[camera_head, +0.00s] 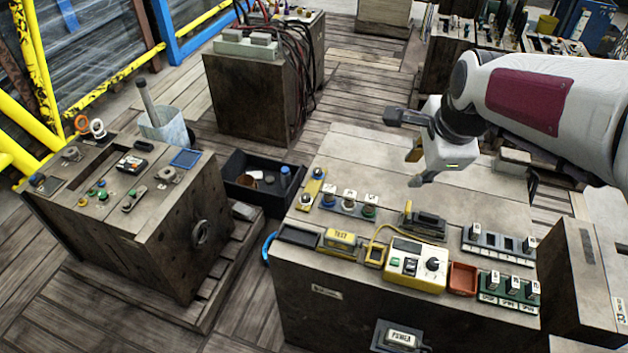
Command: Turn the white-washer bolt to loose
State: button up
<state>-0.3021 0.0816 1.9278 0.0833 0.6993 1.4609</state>
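A dark strip on the near box top carries a row of three bolts with coloured washers. The middle one appears to be the white-washer bolt (350,196), standing between the blue-washer bolt (333,199) and the green-washer bolt (369,206). The small labels by the bolts are too small to read, so I cannot tell how the white-washer bolt is set. My gripper (416,168) is above the box top, to the right of and behind the row, apart from it. Its fingers look spread, with nothing seen between them.
A yellow plate (311,187) with two knobs stands left of the row. A yellow-white control box (417,266), a red tray (463,278) and a dark clamp-like device (424,224) are in front and right. The box top's back is mostly clear. A black bin (262,200) stands left.

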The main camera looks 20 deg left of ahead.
jog(key=w+a+f+m, duration=0.6)
jog(key=w+a+f, duration=0.2)
jog(key=a+f, duration=0.3)
jog(key=m+g+y, duration=0.1)
jog(key=m, duration=0.6)
send_near(306, 196)
jog(key=shift+w+a+f, duration=0.15)
jog(key=shift+w+f, duration=0.1)
jog(key=shift+f, duration=0.05)
jog(key=shift+w+f, duration=0.1)
jog(key=shift+f, duration=0.05)
jog(key=shift+x, duration=3.75)
jog(key=shift+c, duration=0.2)
